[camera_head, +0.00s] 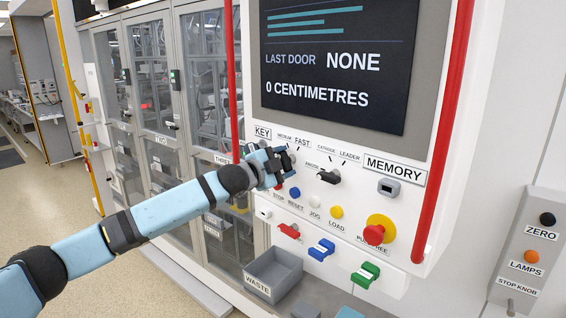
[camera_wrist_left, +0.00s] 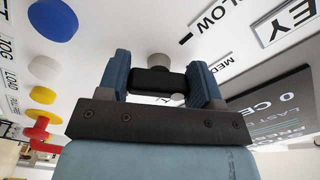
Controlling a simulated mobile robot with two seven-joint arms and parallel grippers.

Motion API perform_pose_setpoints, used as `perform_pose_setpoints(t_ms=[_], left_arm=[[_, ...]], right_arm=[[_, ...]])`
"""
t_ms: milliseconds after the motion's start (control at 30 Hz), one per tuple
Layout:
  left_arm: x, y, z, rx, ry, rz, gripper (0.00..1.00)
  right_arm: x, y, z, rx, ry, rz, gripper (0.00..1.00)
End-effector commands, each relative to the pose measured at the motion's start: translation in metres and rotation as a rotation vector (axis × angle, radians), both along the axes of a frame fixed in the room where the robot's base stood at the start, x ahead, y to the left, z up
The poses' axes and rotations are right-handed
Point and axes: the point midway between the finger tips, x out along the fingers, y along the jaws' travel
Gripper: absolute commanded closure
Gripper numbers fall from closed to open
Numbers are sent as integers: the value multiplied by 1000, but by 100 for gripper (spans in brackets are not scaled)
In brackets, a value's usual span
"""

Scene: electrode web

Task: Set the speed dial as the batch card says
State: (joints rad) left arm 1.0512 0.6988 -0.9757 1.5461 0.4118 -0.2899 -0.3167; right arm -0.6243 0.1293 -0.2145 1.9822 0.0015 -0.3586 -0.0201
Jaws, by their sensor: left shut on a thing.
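My left gripper (camera_head: 282,166) reaches in from the left to the control panel, just below the MEDIUM and FAST labels. Its blue fingers hide most of the speed dial in the head view. In the left wrist view the speed dial's black knob (camera_wrist_left: 158,80) sits between the two fingers, with the left gripper (camera_wrist_left: 163,82) shut on it. Part of a SLOW label and a MED label show beside it there. Which label the dial points to cannot be told. I see no readable batch card. My right gripper is not in view.
A second black dial (camera_head: 329,176) with ANODE, CATHODE and LEADER labels is just right. Below are small buttons, a red mushroom button (camera_head: 374,234), coloured handles and a grey WASTE bin (camera_head: 274,277). Red rails (camera_head: 446,130) flank the panel. A dark screen (camera_head: 335,75) is above.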

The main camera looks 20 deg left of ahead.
Motion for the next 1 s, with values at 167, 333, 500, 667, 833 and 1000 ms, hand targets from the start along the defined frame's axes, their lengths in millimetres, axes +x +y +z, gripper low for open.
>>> perform_pose_setpoints(t_ms=[167,333,500,667,833,1000], left_arm=[[0,0,0,-1,0,0,34],[0,0,0,-1,0,0,15],[0,0,0,-1,0,0,15],[-10,6,-2,-1,0,0,15],[-39,22,-4,1,0,1,15],[-75,40,-4,0,1,0,15]], right_arm=[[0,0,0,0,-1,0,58],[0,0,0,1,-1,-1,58],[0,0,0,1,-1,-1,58],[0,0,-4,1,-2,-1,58],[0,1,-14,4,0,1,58],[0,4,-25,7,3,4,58]])
